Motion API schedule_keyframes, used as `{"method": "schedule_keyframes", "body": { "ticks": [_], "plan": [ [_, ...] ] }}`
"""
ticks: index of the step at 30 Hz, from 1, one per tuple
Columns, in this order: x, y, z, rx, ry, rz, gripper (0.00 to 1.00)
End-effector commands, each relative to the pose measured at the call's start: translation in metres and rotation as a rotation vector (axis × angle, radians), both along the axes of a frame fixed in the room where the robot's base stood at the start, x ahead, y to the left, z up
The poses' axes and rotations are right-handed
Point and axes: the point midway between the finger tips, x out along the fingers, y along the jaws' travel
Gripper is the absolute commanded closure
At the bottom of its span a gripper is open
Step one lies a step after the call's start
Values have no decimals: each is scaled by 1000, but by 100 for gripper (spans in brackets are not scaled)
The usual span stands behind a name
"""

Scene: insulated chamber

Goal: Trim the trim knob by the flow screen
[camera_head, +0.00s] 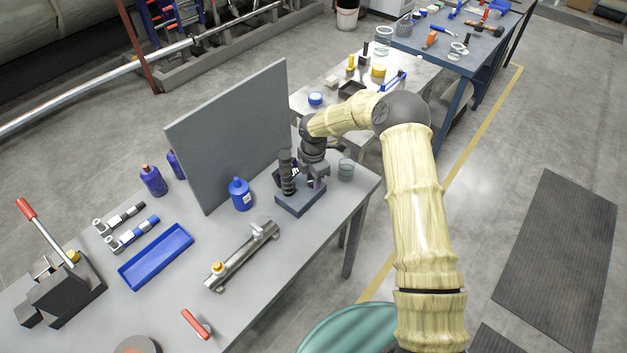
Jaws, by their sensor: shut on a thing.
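A small unit with a dark blue-grey base (300,201) stands on the grey bench, carrying an upright dark ribbed cylinder (287,172). A small pale patch that may be the flow screen (296,170) shows beside the cylinder, too small to read. My gripper (313,183) is over the right part of this base, pointing down, its fingers shut on a part of the unit. That part, by its place the trim knob, is hidden behind the fingers.
A tall grey panel (232,140) stands behind the unit. A metal tube with valves (240,258) and a blue tray (156,255) lie in front and left.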

Motion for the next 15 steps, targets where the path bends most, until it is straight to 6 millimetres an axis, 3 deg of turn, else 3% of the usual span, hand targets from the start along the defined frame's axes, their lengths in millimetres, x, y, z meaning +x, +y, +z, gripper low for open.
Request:
{"method": "schedule_keyframes", "body": {
  "ticks": [15],
  "plan": [
    [2,0,2,0,-5,177,95]
  ]
}}
